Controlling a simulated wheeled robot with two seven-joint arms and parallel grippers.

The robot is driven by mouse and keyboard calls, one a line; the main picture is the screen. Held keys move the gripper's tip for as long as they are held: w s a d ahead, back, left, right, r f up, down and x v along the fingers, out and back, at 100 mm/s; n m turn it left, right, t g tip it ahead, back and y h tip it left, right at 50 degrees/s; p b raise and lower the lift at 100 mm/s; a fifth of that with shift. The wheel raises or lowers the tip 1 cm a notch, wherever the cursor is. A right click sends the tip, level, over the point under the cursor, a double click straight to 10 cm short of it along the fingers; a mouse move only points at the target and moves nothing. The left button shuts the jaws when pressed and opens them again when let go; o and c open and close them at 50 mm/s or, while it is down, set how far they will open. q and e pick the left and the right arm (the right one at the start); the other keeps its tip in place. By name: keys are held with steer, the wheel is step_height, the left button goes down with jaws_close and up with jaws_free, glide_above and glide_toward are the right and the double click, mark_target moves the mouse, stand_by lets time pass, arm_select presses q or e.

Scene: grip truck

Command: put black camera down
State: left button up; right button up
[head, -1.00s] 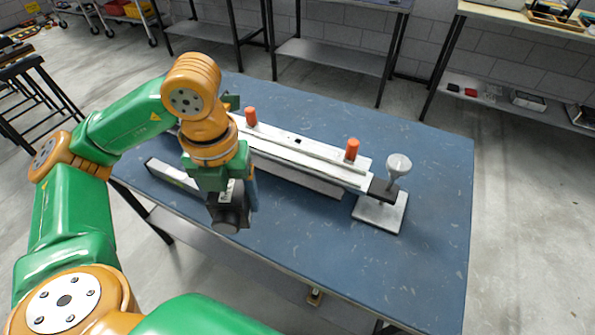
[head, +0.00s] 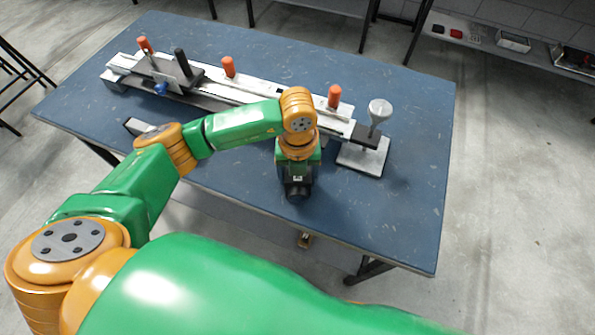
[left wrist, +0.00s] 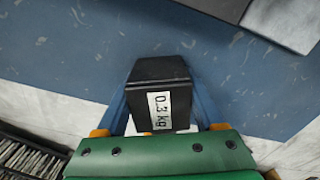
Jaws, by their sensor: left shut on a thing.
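In the left wrist view the black camera (left wrist: 145,72) carries a white "0.3 kg" label. My left gripper (left wrist: 160,106) has a blue finger on each side of it and is shut on it. In the head view my left gripper (head: 298,168) points down over the front part of the blue table (head: 400,220), near its front edge. I cannot tell whether the camera touches the table. My right gripper is not in view.
A long white rail (head: 251,88) with orange knobs (head: 228,67) runs along the table behind the camera. A grey plate (head: 362,157) with a round-topped post (head: 379,110) stands to the right. A small light bar (head: 140,126) lies to the left.

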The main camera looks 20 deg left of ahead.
arm_select(q)
steer(key=shift+f, duration=0.15)
steer(key=o, duration=1)
steer(key=shift+c, duration=0.2)
step_height(320, 180, up, 12)
steer(key=shift+s+r, duration=0.1)
steer(key=shift+r, duration=0.15)
steer(key=shift+f, duration=0.1)
